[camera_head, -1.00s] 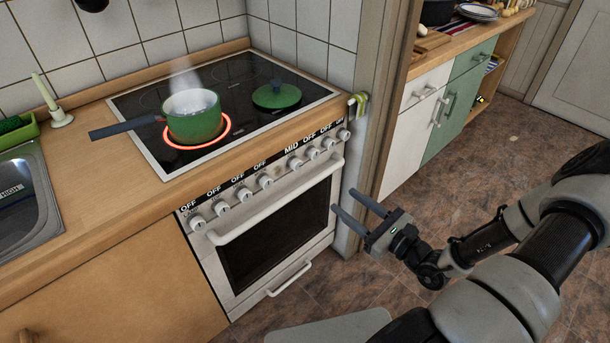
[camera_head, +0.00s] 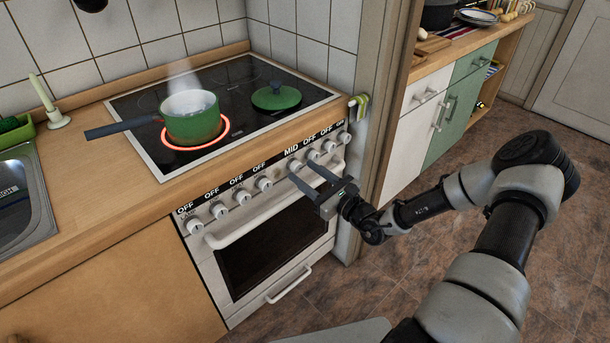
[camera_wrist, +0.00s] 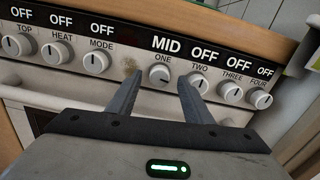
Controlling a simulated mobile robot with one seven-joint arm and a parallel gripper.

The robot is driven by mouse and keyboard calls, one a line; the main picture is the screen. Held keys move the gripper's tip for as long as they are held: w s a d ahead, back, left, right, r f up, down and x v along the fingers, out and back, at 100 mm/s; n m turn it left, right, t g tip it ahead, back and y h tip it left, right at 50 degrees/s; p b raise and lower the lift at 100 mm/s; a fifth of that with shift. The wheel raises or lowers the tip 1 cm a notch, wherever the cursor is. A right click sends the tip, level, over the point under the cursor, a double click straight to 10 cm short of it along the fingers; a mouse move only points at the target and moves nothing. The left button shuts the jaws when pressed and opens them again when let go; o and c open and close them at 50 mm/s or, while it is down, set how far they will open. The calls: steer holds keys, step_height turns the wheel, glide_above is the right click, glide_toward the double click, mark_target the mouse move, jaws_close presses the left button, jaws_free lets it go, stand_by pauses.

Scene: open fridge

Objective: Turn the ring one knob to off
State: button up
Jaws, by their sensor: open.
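The ring one knob (camera_wrist: 160,77) is a white dial on the stove front. The label above it reads MID. In the wrist view it lies just beyond my gripper (camera_wrist: 157,88), between the two open fingers and apart from them as far as I can tell. The ring two knob (camera_wrist: 198,83) sits beyond the right finger and is partly hidden by it. In the head view my gripper (camera_head: 303,174) is open in front of the right part of the knob row, near the ring one knob (camera_head: 295,165). The gripper is empty.
A green pot (camera_head: 192,118) steams on a glowing red ring of the cooktop; its handle points left. A green lid (camera_head: 276,96) lies at the right. The oven handle (camera_head: 270,216) runs below the knobs. Other knobs, labelled OFF, flank ring one. The floor at right is free.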

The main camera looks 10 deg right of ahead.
steer(key=shift+w+a, duration=0.2)
steer(key=shift+w, duration=0.1)
steer(key=c, duration=1.1)
steer(key=shift+o, duration=0.2)
